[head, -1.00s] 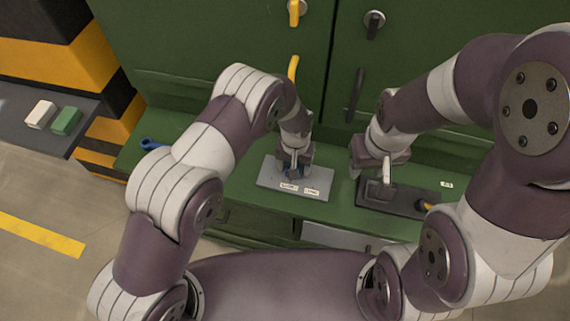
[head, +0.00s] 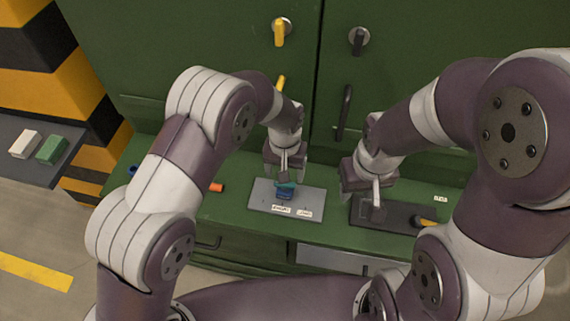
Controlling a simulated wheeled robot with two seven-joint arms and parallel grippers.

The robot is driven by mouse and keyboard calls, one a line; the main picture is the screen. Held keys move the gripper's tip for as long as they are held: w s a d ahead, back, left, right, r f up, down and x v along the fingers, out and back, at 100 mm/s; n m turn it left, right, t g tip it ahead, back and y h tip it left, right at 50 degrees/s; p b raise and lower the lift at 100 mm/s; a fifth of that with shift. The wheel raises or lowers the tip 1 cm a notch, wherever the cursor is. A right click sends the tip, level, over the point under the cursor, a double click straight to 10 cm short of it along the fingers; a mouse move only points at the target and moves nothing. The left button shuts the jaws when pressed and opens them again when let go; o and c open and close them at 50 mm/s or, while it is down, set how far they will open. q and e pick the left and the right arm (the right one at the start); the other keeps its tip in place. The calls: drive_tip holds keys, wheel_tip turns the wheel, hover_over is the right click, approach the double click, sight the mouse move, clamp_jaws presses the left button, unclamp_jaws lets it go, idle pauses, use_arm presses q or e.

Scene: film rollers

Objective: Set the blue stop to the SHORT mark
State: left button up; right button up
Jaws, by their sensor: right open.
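The blue stop (head: 285,193) sits on the grey plate (head: 315,198) on the green bench, just behind the white label that seems to read SHORT (head: 281,209). The label that seems to read LONG (head: 304,212) lies to its right. My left gripper (head: 285,180) is right above the stop, pointing down. Whether its fingers touch the stop, and how far apart they are, I cannot tell. My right gripper (head: 376,203) is open and low over the dark tray (head: 395,215) to the right, with nothing seen held in it.
A yellow-orange piece (head: 427,223) lies at the dark tray's right end. An orange piece (head: 217,187) lies on the bench left of the plate. Green cabinet doors with a yellow handle (head: 279,33) and black handles stand behind. White and green blocks (head: 52,149) lie on a side table.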

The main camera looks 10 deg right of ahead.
use_arm(q)
wheel_tip(320, 180, up, 4)
drive_tip(key=shift+r, duration=0.2)
idle(0.4)
drive_tip(key=s+a+r+n, duration=0.1)
drive_tip(key=s+a, duration=0.3)
drive_tip(key=a, duration=0.4)
drive_tip(key=s+a+r+n+t, duration=0.1)
drive_tip(key=s+a+r, duration=0.3)
drive_tip(key=a, duration=0.3)
drive_tip(key=s+a+r+n, duration=0.1)
drive_tip(key=s+a+r, duration=0.1)
drive_tip(key=s+a, duration=0.4)
drive_tip(key=a, duration=0.2)
drive_tip(key=shift+s+a+r, duration=0.15)
drive_tip(key=shift+a+r, duration=0.05)
drive_tip(key=shift+a, duration=0.15)
